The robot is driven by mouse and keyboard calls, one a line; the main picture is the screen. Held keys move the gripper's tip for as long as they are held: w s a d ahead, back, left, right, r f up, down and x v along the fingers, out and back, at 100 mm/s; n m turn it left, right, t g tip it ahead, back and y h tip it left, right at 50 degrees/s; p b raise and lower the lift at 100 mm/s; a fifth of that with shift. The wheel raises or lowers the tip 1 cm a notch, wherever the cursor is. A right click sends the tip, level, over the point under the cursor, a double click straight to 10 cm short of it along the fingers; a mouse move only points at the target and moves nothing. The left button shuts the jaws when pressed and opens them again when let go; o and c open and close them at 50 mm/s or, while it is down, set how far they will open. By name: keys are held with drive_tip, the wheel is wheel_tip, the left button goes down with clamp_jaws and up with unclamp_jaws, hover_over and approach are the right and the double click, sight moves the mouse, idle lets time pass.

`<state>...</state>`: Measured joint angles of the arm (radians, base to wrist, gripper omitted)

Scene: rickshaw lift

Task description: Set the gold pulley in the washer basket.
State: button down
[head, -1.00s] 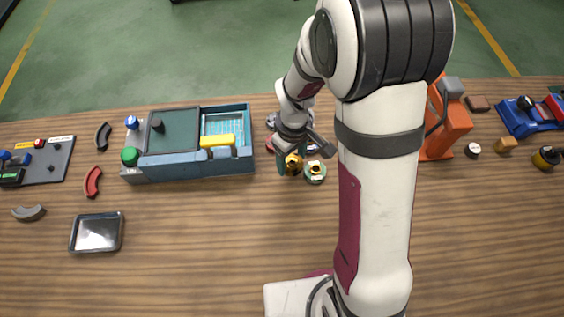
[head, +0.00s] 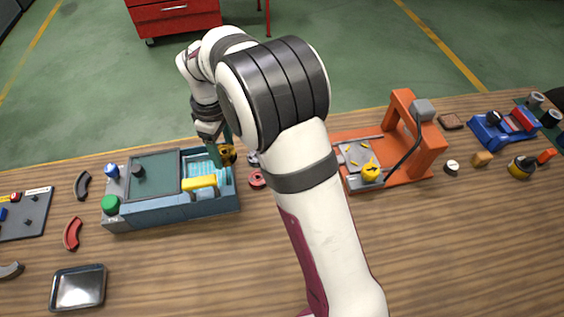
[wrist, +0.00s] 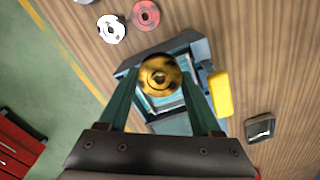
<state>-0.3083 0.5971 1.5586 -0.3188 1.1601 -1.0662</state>
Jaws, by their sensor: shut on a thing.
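The gold pulley (wrist: 160,76) is pinched between the two teal fingers of my gripper (wrist: 161,84) in the wrist view. In the head view, the gold pulley (head: 228,154) is at my gripper (head: 219,153), at the right back of the blue washer (head: 170,212). The washer basket (head: 222,174) is the light blue open bay at the washer's right end, with a yellow handle (head: 199,183) at its front. In the wrist view the pulley overlaps the basket and hides part of it. The exact height of the pulley over the basket is hard to tell.
A red pulley (head: 257,179) and a grey one (wrist: 111,28) lie on the table just right of the washer. An orange press (head: 428,155) stands farther right. A metal tray (head: 78,287) lies front left. The front table is mostly clear.

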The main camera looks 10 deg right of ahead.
drive_tip(key=a+n, duration=0.1)
drive_tip(key=a, duration=0.5)
drive_tip(key=shift+w+f, duration=0.25)
drive_tip(key=shift+f, duration=1.3)
drive_tip(key=shift+w+f, duration=0.2)
drive_tip(key=shift+f, duration=1.35)
drive_tip(key=shift+f, duration=0.4)
unclamp_jaws()
wheel_tip(320, 180, up, 7)
